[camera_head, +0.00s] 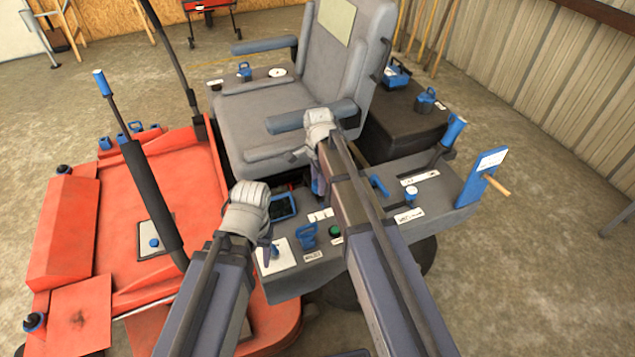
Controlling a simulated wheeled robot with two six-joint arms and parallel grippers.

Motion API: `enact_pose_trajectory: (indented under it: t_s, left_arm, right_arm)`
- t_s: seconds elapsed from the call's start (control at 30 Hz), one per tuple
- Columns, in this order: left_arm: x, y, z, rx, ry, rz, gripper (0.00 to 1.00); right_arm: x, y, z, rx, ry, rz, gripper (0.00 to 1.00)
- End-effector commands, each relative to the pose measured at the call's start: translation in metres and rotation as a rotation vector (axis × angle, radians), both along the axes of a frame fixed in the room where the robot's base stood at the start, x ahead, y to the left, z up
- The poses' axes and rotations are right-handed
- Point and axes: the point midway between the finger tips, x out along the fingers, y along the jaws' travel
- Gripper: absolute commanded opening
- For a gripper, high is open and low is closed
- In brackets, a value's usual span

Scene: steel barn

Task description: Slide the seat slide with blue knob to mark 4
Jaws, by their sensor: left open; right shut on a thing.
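The grey seat (262,120) with armrests stands at the middle of the head view. My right gripper (318,186) is low at the front edge of the seat, beside the control console (445,195). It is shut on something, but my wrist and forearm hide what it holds. I cannot make out the seat slide's blue knob or its marks. My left gripper (266,254) is open, above the left part of the console near a white plate with a small blue knob (275,251).
The console carries a blue handle (307,235), a green button (336,231), a blue-topped lever (453,131) and a blue-and-white upright panel (482,175). The red machine body (190,185) with a tall blue-tipped lever (103,83) stands at left. Open floor lies at right.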

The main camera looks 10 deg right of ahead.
Motion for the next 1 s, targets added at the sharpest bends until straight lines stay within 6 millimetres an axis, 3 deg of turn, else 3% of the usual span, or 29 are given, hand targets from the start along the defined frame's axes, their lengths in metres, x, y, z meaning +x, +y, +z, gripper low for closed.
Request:
enact_pose_trajectory:
  t_s: [0.1, 0.3, 0.63, 0.67, 0.9, 1.0]
  left_arm:
    - [0.0, 0.0, 0.0, 0.0, 0.0, 0.0, 0.5]
    - [0.0, 0.0, 0.0, 0.0, 0.0, 0.0, 0.5]
    - [0.0, 0.0, 0.0, 0.0, 0.0, 0.0, 0.5]
    - [0.0, 0.0, 0.0, 0.0, 0.0, 0.0, 0.5]
    - [0.0, 0.0, 0.0, 0.0, 0.0, 0.0, 0.5]
    - [0.0, 0.0, 0.0, 0.0, 0.0, 0.0, 0.5]
  right_arm:
    - [0.006, -0.027, 0.0, -0.004, -0.001, -0.006, 0.0]
    - [0.012, -0.058, 0.0, -0.005, -0.001, -0.004, 0.0]
    - [0.013, -0.064, 0.0, -0.009, -0.002, -0.001, 0.0]
    - [0.013, -0.064, 0.0, -0.009, -0.002, -0.001, 0.47]
    - [0.012, -0.062, 0.0, -0.006, -0.001, -0.001, 0.74]
    - [0.012, -0.062, 0.0, -0.005, -0.001, -0.001, 0.76]
